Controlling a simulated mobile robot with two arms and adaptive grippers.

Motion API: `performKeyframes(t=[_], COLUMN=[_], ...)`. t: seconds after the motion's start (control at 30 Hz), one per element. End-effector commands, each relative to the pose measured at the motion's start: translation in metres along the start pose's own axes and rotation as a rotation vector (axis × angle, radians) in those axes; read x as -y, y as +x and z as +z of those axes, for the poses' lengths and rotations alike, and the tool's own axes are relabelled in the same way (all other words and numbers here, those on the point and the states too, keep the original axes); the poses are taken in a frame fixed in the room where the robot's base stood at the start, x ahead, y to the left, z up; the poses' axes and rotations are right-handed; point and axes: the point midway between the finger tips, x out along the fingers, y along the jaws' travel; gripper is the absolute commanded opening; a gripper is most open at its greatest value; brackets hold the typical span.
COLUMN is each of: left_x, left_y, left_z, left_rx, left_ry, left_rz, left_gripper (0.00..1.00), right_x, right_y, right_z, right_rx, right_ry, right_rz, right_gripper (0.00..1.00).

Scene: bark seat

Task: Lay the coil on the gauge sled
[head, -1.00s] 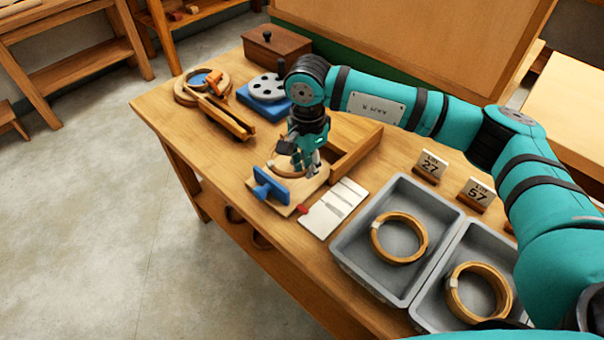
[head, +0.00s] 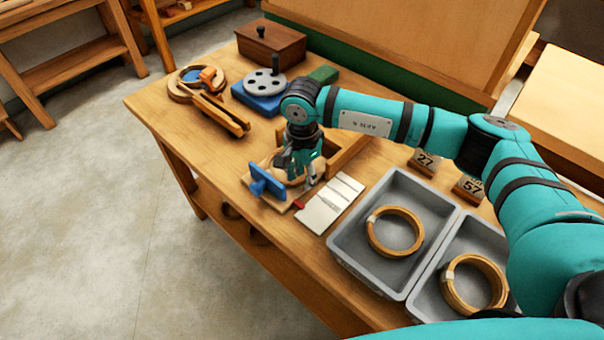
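The gauge sled (head: 279,207) appears to be the small wooden board with an upright blue block (head: 266,183) at its left, near the bench's front edge. My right gripper (head: 304,181) is low over this board, pointing down. A light brown coil (head: 290,180) shows partly beneath the gripper, beside the blue block. The fingers and wrist hide much of it. I cannot tell whether the fingers grip the coil or whether it touches the board. My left gripper is not in view.
Two grey trays (head: 345,247) at the right each hold a wound coil (head: 394,232). Tags 27 and 57 stand behind them. A white card (head: 330,205) lies beside the board. A wooden frame (head: 350,150), blue-based disc (head: 264,82) and wooden box (head: 270,42) stand behind.

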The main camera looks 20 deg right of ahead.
Motion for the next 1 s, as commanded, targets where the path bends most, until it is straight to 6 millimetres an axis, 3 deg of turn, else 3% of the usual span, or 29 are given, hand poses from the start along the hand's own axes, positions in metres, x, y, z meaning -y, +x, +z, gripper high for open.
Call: performKeyframes(t=[0.37,0.8,1.0], left_x=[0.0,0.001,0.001], left_y=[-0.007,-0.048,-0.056], left_z=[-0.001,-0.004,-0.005], left_rx=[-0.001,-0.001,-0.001], left_ry=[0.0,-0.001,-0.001], left_rz=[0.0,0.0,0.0], left_gripper=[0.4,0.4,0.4], right_x=[0.0,0.001,0.0], right_y=[-0.008,-0.098,-0.119], right_z=[0.0,0.0,0.0], right_rx=[0.0,-0.001,0.0], right_ry=[0.0,-0.001,0.0], right_rz=[-0.001,-0.003,-0.001], right_gripper=[0.35,0.35,0.35])
